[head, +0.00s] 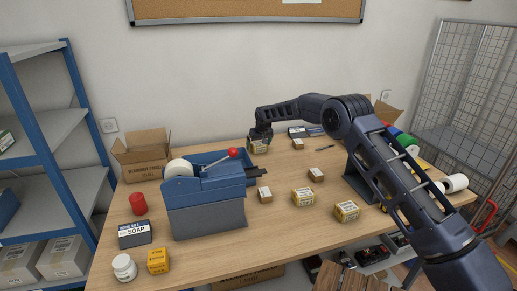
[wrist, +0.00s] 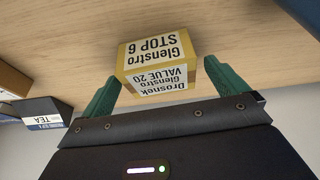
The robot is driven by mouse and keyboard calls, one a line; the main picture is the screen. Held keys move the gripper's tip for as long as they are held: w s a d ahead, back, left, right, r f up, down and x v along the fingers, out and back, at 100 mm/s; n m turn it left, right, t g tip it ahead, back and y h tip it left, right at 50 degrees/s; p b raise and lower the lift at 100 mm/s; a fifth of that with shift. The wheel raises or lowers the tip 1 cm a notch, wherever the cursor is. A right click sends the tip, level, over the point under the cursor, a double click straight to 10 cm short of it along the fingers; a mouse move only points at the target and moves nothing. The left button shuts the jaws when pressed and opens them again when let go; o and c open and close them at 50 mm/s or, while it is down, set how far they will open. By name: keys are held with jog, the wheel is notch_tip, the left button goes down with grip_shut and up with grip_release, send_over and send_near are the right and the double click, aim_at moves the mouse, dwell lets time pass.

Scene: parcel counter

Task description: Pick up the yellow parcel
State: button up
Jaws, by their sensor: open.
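A yellow parcel (head: 257,147) with white labels stands at the back middle of the wooden table. In the wrist view the yellow parcel (wrist: 158,52) shows printed text, "Glenstro STOP 6", and lies ahead of and between the fingertips. My gripper (head: 260,137) is over this parcel in the head view and hides part of it. In the wrist view my gripper (wrist: 161,77) is open, with its green fingers spread to either side of the parcel and a gap visible at the right. Two similar yellow-and-white parcels (head: 303,197) (head: 346,211) stand nearer the front.
A blue tape dispenser (head: 205,200) with a red-knobbed lever stands left of centre. Small brown boxes (head: 264,194) lie around the middle. A soap box (head: 134,233), an orange-yellow box (head: 158,260) and a white jar (head: 124,267) stand front left. A tea box (wrist: 42,112) is left in the wrist view.

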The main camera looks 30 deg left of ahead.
jog(key=shift+w+a+f, duration=0.15)
jog(key=shift+f, duration=0.35)
jog(key=shift+c, duration=0.2)
jog(key=c, duration=1.1)
